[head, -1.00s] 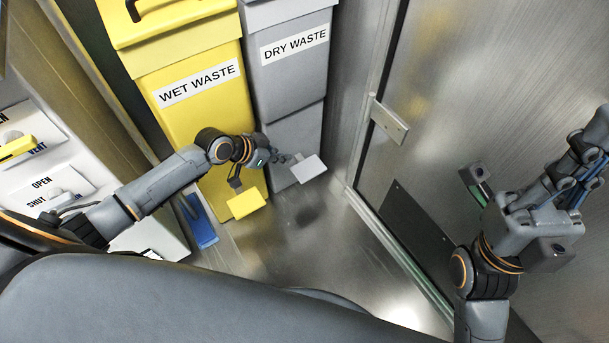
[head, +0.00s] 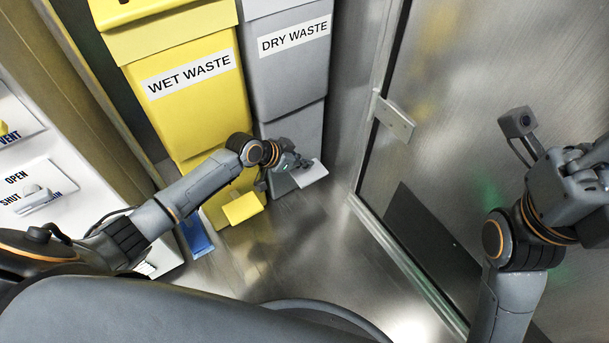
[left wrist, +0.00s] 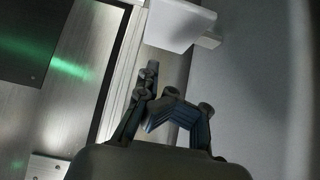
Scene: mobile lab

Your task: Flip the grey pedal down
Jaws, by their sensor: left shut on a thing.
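The grey pedal (head: 312,174) is a pale flat plate low at the front of the grey DRY WASTE bin (head: 290,75). It also shows at the top of the left wrist view (left wrist: 180,22). The fingers partly cover the pedal there, so the exact contact is hidden. In the left wrist view my left fingers (left wrist: 178,92) show just below the plate. My right gripper (head: 590,180) is at the right edge, partly cut off, away from the bins.
The yellow WET WASTE bin (head: 190,90) stands left of the grey one, with a yellow pedal (head: 243,208) low in front. A white panel (head: 35,175) is at the left and a metal door (head: 480,130) at the right.

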